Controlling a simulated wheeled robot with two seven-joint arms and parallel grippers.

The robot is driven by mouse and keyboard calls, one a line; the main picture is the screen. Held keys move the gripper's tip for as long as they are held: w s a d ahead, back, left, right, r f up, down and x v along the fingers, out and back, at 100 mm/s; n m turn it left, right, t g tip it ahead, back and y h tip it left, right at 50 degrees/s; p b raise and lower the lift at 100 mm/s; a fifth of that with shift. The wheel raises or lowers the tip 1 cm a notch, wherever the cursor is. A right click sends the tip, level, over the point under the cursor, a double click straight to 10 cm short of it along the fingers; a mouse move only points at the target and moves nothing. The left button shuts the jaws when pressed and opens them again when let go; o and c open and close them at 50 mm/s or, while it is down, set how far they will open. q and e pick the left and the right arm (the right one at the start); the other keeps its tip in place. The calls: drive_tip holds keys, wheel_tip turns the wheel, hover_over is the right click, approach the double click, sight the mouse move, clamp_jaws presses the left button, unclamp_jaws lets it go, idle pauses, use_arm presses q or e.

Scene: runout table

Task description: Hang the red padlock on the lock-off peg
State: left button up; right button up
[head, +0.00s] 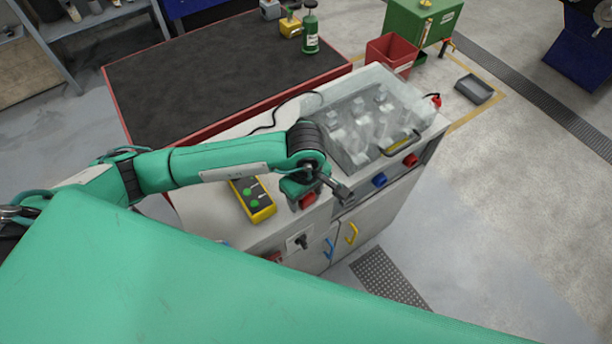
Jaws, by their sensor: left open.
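My left gripper (344,193) is over the front edge of the white cabinet top, its fingers pointing down and right. It is open, with nothing visible between the fingers. A small red block-like thing (307,201) shows just below and left of it, partly hidden by my wrist; it may be the red padlock, but its shackle cannot be made out. Another red piece (411,160) and a blue piece (379,180) sit along the front edge to the right. I cannot tell which part is the lock-off peg. My right gripper is not in view.
A yellow box with green buttons (252,199) lies left of the gripper. A clear-covered machine (375,122) fills the cabinet's right part. Blue (328,249) and yellow (351,234) handles are on the front. A red-edged dark table (210,75) stands behind.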

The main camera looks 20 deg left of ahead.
use_arm(q)
drive_tip(key=shift+r, duration=0.3)
wheel_tip(320, 180, up, 4)
drive_tip(key=b, duration=0.3)
drive_tip(key=shift+r, duration=0.15)
wheel_tip(320, 180, up, 9)
drive_tip(key=shift+s+b, duration=0.1)
drive_tip(key=shift+b, duration=0.6)
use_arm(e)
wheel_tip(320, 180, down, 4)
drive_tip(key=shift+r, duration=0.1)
use_arm(q)
drive_tip(key=shift+s+d, duration=0.1)
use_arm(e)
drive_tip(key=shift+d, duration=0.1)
